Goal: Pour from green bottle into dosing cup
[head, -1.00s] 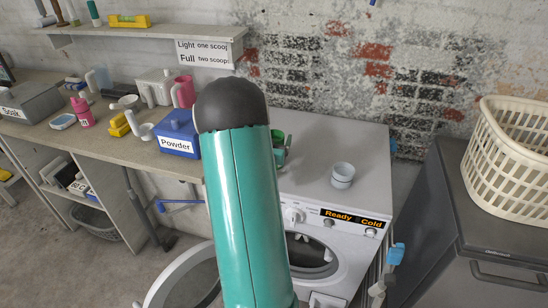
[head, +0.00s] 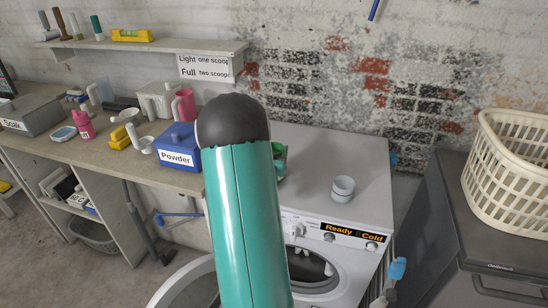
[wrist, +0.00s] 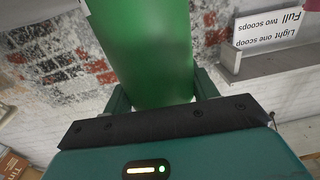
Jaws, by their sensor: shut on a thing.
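The wrist view shows the green bottle (wrist: 150,50) held between the two fingers of my gripper (wrist: 152,98), which is shut on it. In the head view my teal arm hides most of the gripper; only a small green part of the bottle (head: 278,152) shows past the arm's right side, above the left of the washing machine top. The dosing cup (head: 342,189), small and pale grey-blue, stands upright on the machine top, to the right of the bottle and apart from it. The bottle's mouth and its tilt cannot be made out.
The washing machine (head: 325,145) has its round door open at the front. A blue Powder box (head: 178,148) and a pink jug (head: 184,104) stand on the counter at left. A cream laundry basket (head: 512,165) sits at right. A shelf (head: 140,45) runs above the counter.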

